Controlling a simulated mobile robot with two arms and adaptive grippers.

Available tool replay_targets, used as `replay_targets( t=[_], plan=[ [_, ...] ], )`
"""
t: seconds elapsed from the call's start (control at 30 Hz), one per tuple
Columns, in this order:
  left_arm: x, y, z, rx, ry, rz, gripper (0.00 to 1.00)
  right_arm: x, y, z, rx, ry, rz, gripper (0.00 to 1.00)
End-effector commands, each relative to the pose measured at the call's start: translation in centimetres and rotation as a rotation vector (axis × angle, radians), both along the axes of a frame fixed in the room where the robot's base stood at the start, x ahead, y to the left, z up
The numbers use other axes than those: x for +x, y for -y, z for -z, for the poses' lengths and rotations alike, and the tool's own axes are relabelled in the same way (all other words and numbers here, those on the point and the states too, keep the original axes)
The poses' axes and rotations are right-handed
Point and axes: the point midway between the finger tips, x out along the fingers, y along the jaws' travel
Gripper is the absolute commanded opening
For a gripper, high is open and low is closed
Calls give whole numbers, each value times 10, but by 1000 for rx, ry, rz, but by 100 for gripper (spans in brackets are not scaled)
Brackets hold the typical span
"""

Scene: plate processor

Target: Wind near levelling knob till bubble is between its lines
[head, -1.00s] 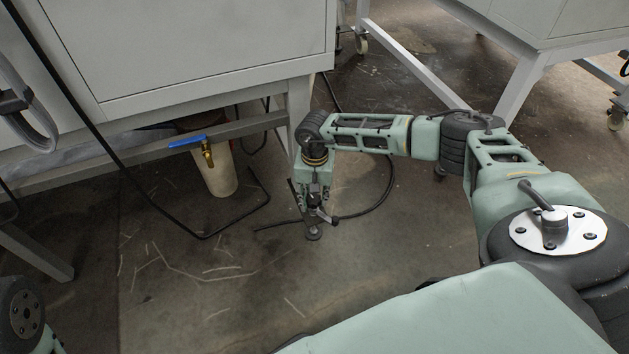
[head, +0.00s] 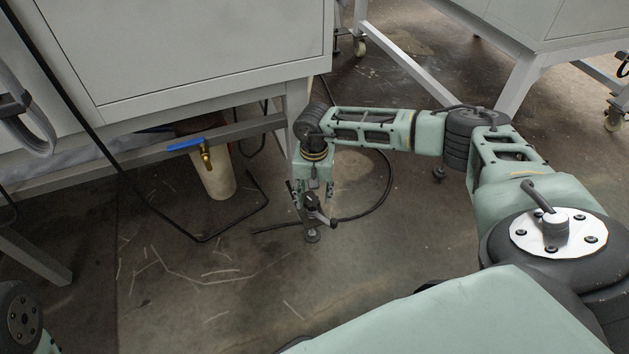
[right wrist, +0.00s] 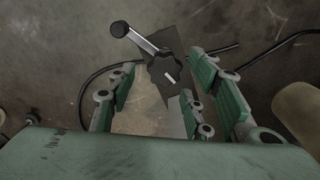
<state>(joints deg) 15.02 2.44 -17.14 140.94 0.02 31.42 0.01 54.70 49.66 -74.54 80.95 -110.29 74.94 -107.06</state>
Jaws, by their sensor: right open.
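The levelling knob (right wrist: 163,70) is dark and lobed, with a pale mark on top, in the right wrist view. A silver crank arm with a black ball end (right wrist: 120,29) reaches up and left from it. In the head view the crank arm (head: 322,217) shows small, above a round dark foot (head: 312,236). My right gripper (right wrist: 163,90) is open, pointing down over the knob, with fingers to either side of it; contact cannot be told. It also shows in the head view (head: 313,195). The bubble and its lines are not visible. My left gripper is out of view.
A grey cabinet (head: 190,50) on a frame stands close behind at left. Under it are a blue-handled valve (head: 187,144) and a pale cylinder (head: 219,176). A black cable (head: 388,185) curves over the floor behind the knob. The floor in front is clear.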

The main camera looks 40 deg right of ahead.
Motion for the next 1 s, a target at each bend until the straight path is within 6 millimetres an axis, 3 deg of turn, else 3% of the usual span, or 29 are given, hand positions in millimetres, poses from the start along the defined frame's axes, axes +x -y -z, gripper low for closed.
replay_targets(
  t=[0.2, 0.4, 0.6, 1.0],
  plan=[
    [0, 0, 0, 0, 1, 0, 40, 1, 1, -49, 0, 3, 0, 47],
    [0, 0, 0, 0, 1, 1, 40, -1, 0, -80, 0, -1, 0, 47],
    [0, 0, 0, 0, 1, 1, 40, -1, 0, -92, 1, -4, 0, 47],
    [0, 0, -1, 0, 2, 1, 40, -1, -7, -90, -1, -6, 44, 47]
  ],
)
